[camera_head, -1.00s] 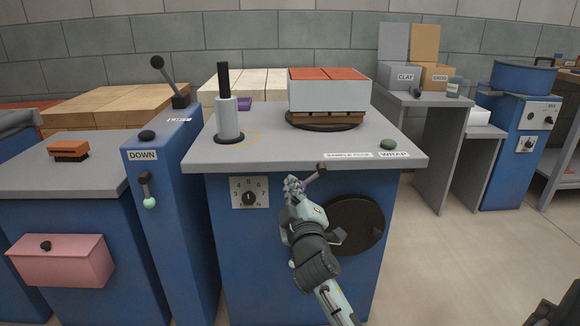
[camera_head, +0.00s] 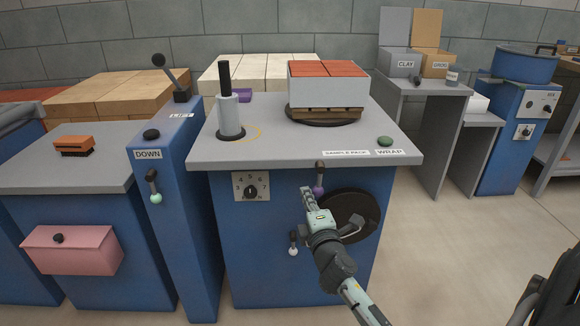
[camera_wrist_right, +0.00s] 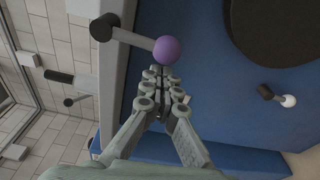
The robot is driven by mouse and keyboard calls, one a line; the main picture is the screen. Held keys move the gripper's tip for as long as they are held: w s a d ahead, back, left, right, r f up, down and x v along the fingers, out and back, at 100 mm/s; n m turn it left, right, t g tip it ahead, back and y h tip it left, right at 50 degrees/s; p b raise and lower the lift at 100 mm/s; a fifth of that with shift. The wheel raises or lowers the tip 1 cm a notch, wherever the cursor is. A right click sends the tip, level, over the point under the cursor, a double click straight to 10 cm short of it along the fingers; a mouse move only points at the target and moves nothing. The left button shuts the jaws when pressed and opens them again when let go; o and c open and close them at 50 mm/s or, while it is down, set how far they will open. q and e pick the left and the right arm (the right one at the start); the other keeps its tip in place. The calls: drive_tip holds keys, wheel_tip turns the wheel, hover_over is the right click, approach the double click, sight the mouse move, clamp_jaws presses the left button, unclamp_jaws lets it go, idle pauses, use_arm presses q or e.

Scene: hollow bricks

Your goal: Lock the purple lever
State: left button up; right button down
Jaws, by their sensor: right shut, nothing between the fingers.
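The purple lever (camera_head: 319,180) is on the blue front of the middle machine, just below the tabletop edge. Its dark pivot is at the top and its purple knob hangs straight down. In the right wrist view the purple knob (camera_wrist_right: 167,50) is close beyond my fingertips, with its bar running to the dark pivot at the upper left. My right gripper (camera_head: 308,192) is shut and empty, just left of and slightly below the knob. Whether the fingers touch the knob I cannot tell. My left gripper is not in view.
A round black disc (camera_head: 352,208) sits right behind my right wrist. A white-knobbed lever (camera_head: 293,242) is below left of the gripper. A dial plate (camera_head: 250,186) is to the left. The grey tabletop (camera_head: 280,150) overhangs just above.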

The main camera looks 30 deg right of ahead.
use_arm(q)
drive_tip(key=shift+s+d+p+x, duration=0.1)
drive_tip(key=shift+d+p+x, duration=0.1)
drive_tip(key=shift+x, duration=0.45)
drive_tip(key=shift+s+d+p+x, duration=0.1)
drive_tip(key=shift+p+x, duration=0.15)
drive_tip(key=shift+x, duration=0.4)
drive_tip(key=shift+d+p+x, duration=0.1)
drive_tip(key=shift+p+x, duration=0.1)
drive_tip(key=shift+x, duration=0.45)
use_arm(e)
drive_tip(key=shift+s+d+f+n+g, duration=0.15)
drive_tip(key=shift+d+n, duration=0.15)
drive_tip(key=shift+n, duration=0.25)
drive_tip(key=shift+s+d+f+n+g, duration=0.15)
drive_tip(key=shift+d+n, duration=0.1)
drive_tip(key=shift+n, duration=0.3)
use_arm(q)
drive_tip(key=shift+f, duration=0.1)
